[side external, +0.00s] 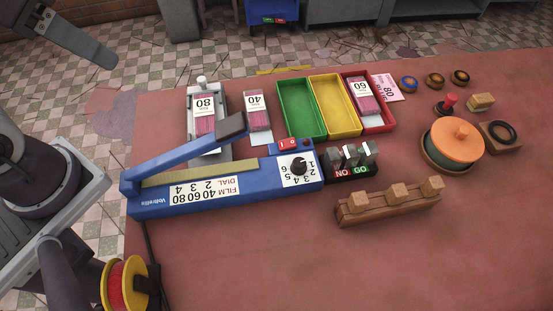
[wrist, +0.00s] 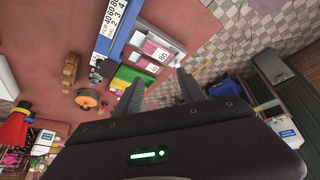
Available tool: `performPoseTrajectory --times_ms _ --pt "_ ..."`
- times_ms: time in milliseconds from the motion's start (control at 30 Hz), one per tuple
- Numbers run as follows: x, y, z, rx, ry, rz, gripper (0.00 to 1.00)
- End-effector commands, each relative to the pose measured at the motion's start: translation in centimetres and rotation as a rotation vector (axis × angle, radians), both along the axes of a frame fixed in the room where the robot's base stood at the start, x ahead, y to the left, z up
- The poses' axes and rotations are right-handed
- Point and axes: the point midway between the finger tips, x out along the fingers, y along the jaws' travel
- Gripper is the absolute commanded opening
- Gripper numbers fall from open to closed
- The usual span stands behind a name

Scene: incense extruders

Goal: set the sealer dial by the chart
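The blue sealer (side external: 235,193) lies on the table with its lever arm (side external: 185,155) raised at a slant. Its chart (side external: 205,190) reads upside down in the side view, pairing film 40, 60, 80 with dial 2, 3, 4. The chart shows partly in the wrist view (wrist: 113,18). The black dial knob (side external: 299,166) sits on a white plate numbered 1 to 6; I cannot tell its setting. A pack marked 80 (side external: 205,122) lies in a grey holder behind the sealer. A pink card (side external: 387,88) also reads 80. My gripper (wrist: 160,78) is open and empty, well away from the sealer.
Packs marked 40 (side external: 257,110) and 60 (side external: 362,98) lie behind, the latter in a red bin beside green (side external: 300,108) and yellow (side external: 335,105) bins. A NO/GO switch box (side external: 350,168) stands close right of the dial. A wooden block rack (side external: 385,208) stands in front.

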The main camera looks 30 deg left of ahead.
Motion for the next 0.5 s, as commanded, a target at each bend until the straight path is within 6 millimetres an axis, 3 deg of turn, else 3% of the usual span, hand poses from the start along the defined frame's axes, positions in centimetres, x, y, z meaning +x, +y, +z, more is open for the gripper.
performPoseTrajectory --times_ms 100,167,300,400,500 --pt "5.1 -3.4 0.4 -0.103 0.124 0.094 0.47" --pt "8.0 -6.2 -0.3 -0.146 0.195 0.168 0.47" --pt "13.2 -14.2 -5.2 -0.177 0.344 0.36 0.47" --pt "14.5 -19.4 -10.0 -0.162 0.409 0.484 0.47" --pt "14.7 -23.0 -13.9 -0.139 0.439 0.571 0.47"
